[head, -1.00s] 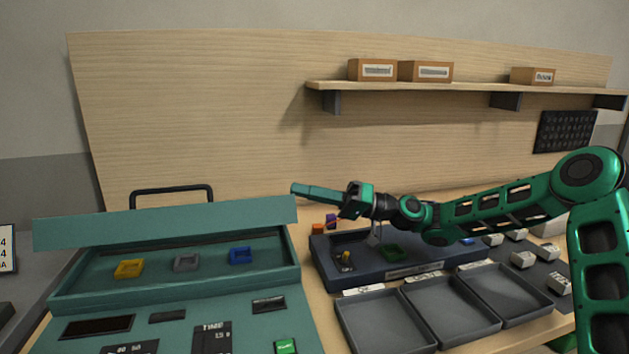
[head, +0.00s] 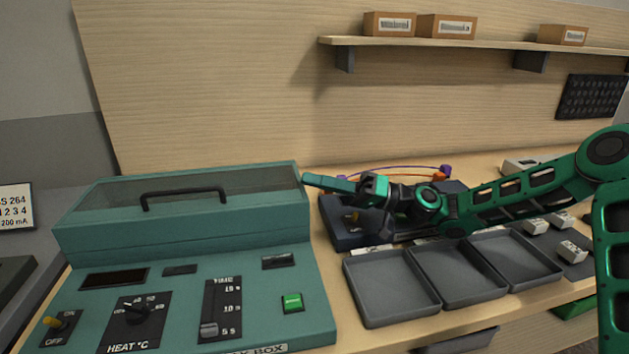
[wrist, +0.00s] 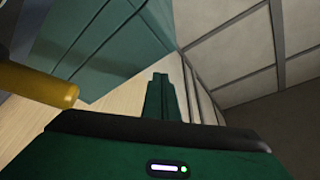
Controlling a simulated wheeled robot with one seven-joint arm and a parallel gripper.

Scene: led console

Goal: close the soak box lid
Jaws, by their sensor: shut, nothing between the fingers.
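The soak box (head: 180,242) is a teal console at the left in the head view. Its lid (head: 200,184), with a dark mesh panel and a black handle (head: 184,192), lies down over the box, and no gap shows along its front edge. My gripper (head: 308,179) is shut and empty, its fingertips at the lid's right end; I cannot tell whether they touch it. In the wrist view the shut fingers (wrist: 159,80) point up towards a teal surface (wrist: 100,45). The coloured pieces inside the box are hidden.
The console's front has a toggle, a heat dial (head: 135,308), a slider and a green button (head: 292,302). Grey trays (head: 390,288) stand on the table to the right. A dark blue box (head: 345,235) lies under my arm. A shelf (head: 450,42) with cartons is above.

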